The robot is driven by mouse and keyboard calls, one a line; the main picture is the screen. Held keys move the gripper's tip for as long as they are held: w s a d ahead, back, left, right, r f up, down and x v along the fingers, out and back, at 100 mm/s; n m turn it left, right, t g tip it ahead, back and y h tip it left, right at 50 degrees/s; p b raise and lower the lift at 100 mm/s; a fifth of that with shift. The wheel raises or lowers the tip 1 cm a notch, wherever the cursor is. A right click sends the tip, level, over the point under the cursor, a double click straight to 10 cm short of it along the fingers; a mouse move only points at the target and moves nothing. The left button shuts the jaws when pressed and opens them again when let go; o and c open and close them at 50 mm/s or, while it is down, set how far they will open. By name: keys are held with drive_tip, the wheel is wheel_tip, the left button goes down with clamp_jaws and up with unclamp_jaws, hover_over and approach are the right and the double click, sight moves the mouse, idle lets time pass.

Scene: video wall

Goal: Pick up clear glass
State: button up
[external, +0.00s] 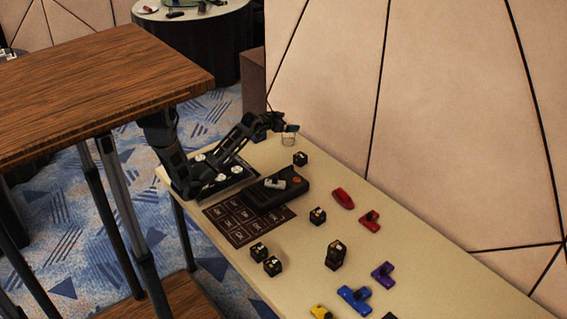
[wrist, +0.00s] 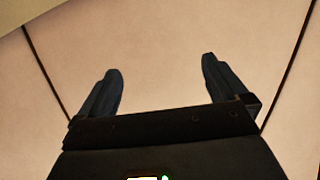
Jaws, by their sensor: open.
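A small clear glass (external: 289,140) stands at the far edge of the cream table, by the panelled wall, in the external view. My gripper (external: 290,127) is over the glass in that picture, its tip near the glass's rim. I cannot tell whether they touch. In the wrist view my gripper (wrist: 160,85) shows two dark fingers spread wide apart with nothing between them. The glass does not show in the wrist view; only the beige wall shows beyond the fingers.
The cream table (external: 440,258) carries a black box (external: 290,186), a dark grid mat (external: 245,222), small black cubes (external: 300,159), and red, purple, blue and yellow pieces. The beige wall (external: 440,110) rises close behind the glass. A wooden tabletop (external: 90,80) is at left.

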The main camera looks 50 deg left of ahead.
drive_tip(key=w+a+r+m+t+y, duration=0.2)
drive_tip(key=w+a+m+y, duration=0.15)
drive_tip(key=m, duration=0.75)
drive_tip(key=m+t+b, duration=0.1)
drive_tip(key=m+t, duration=0.1)
drive_tip(key=m, duration=1.9)
hover_over(284, 135)
wheel_tip(284, 135, down, 2)
drive_tip(key=f, duration=0.1)
drive_tip(key=shift+m+h, duration=0.35)
drive_tip(key=shift+m, duration=0.05)
wheel_tip(284, 135, down, 11)
drive_tip(key=shift+w+r, duration=0.1)
drive_tip(key=shift+w, duration=0.05)
drive_tip(key=shift+w+a+f+b, duration=0.15)
drive_tip(key=shift+w+f+b, duration=0.05)
drive_tip(key=shift+w+b, duration=0.3)
drive_tip(key=b+x, duration=0.1)
drive_tip(key=x, duration=0.1)
drive_tip(key=shift+w+a, duration=0.1)
drive_tip(key=shift+w, duration=0.15)
drive_tip(key=shift+w+a+r+b, duration=0.15)
drive_tip(key=shift+w+b, duration=0.25)
drive_tip(key=shift+w, duration=0.3)
drive_tip(key=shift+c, duration=0.2)
drive_tip(key=c, duration=1.5)
